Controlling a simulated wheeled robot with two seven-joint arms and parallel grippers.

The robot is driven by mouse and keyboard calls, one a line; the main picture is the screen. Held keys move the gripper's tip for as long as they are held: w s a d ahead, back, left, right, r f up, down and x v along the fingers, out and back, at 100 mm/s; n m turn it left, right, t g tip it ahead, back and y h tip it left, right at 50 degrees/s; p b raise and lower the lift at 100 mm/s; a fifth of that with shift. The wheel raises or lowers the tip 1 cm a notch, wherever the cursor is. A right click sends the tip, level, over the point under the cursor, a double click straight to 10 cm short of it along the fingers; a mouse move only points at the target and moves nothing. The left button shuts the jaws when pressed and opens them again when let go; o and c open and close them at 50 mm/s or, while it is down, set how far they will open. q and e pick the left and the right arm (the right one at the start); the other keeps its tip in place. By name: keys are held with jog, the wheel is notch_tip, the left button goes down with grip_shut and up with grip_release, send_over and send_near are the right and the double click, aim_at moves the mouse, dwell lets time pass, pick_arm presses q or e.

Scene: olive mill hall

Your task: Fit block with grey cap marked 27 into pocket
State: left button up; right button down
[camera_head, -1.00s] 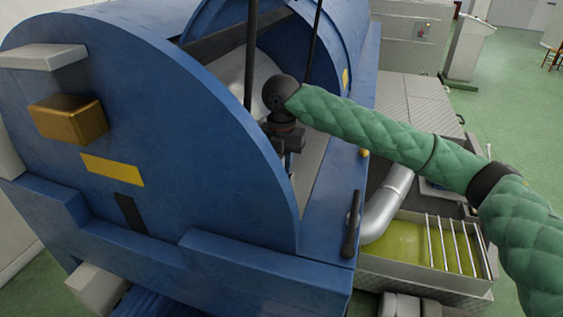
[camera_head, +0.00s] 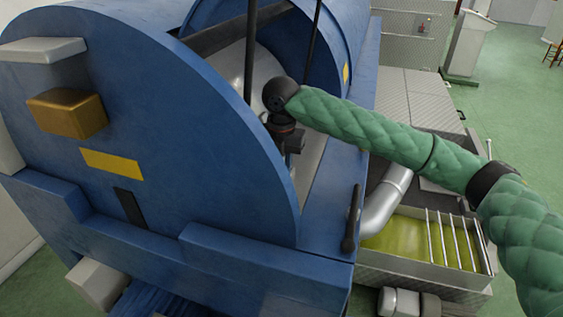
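My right arm, in a green quilted sleeve, reaches in from the right to the open side of a large blue machine (camera_head: 190,130). My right gripper (camera_head: 293,143) is dark and small, at the opening in front of a pale rounded drum (camera_head: 238,66). Its fingertips are partly hidden, and I cannot tell whether it is open or holds something. I cannot make out a block with a grey cap marked 27, nor a pocket. My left gripper is not in view.
Dark rods (camera_head: 251,50) stand in the opening near my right wrist. A silver pipe (camera_head: 386,203) runs beside a metal tray (camera_head: 470,283) with yellow-green liquid and bars. A black handle (camera_head: 351,220) sticks up at the machine's front corner.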

jog(key=shift+f, duration=0.15)
jog(key=shift+f, duration=0.25)
jog(key=c, duration=1.2)
grip_release()
jog(key=shift+o, duration=0.2)
jog(key=shift+r+b, duration=0.55)
jog(key=shift+r, duration=0.05)
jog(key=shift+r+b, duration=0.3)
jog(key=shift+r, duration=0.3)
notch_tip(320, 180, up, 4)
jog(key=shift+f+b, duration=0.15)
jog(key=shift+b, duration=0.55)
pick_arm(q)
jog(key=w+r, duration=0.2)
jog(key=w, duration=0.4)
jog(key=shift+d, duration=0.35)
pick_arm(e)
jog(key=shift+r, duration=0.85)
jog(key=shift+f, duration=0.1)
